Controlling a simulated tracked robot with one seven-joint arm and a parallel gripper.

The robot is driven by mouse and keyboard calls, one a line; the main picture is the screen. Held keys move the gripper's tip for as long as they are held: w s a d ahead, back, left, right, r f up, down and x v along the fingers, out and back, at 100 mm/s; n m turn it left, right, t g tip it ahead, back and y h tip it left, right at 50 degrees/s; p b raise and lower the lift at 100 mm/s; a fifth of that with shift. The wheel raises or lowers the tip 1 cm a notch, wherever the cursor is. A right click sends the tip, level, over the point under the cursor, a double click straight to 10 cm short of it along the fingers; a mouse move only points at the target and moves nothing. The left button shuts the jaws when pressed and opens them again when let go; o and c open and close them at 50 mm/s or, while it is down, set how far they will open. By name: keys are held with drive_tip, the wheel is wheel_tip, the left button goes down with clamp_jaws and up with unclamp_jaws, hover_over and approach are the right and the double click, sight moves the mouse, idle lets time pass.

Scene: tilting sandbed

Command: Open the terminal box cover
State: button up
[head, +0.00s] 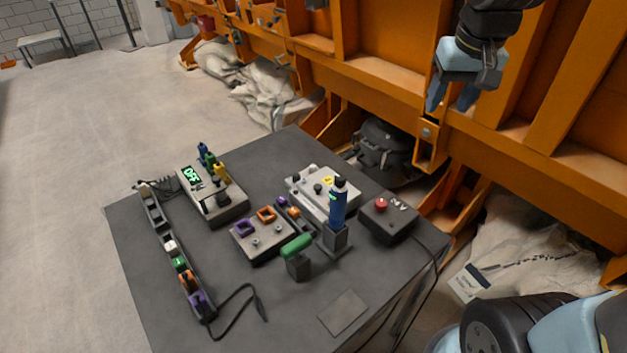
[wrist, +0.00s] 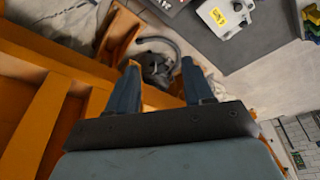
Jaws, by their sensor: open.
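A light grey box with a yellow label (head: 322,191) sits on the dark table, right of its middle; it looks like the terminal box. Its near right part is hidden behind a blue cylinder in a stand. I cannot tell whether its cover is open or shut. The box also shows in part at the top of the wrist view (wrist: 224,16). My gripper (head: 452,98) is open and empty, high at the upper right, in front of the orange frame and away from the box. In the wrist view, its two fingers (wrist: 159,70) are spread apart.
The dark table (head: 150,285) holds a red-button box (head: 388,217), the blue cylinder (head: 338,205), a green-topped block (head: 297,255), a socket box (head: 262,240), a meter (head: 212,195) and a strip (head: 175,250) of coloured parts. Orange beams (head: 380,80) stand behind. Cables hang at the right edge.

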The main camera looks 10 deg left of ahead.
drive_tip(key=w+a+f+n+g, duration=0.1)
drive_tip(key=w+a+f, duration=0.25)
drive_tip(key=a, duration=0.25)
drive_tip(key=w+a+f+n+g, duration=0.1)
drive_tip(key=w+a+f, duration=0.1)
drive_tip(key=a+f, duration=0.35)
drive_tip(key=n+g, duration=0.1)
hover_over(316, 185)
wheel_tip(316, 185, down, 7)
drive_tip(key=f, duration=1.4)
drive_tip(key=shift+d, duration=0.25)
drive_tip(key=shift+c, duration=0.4)
clamp_jaws()
drive_tip(key=shift+a, duration=0.5)
drive_tip(key=shift+d, duration=0.2)
drive_tip(key=shift+r+g, duration=0.1)
drive_tip(key=shift+g, duration=0.2)
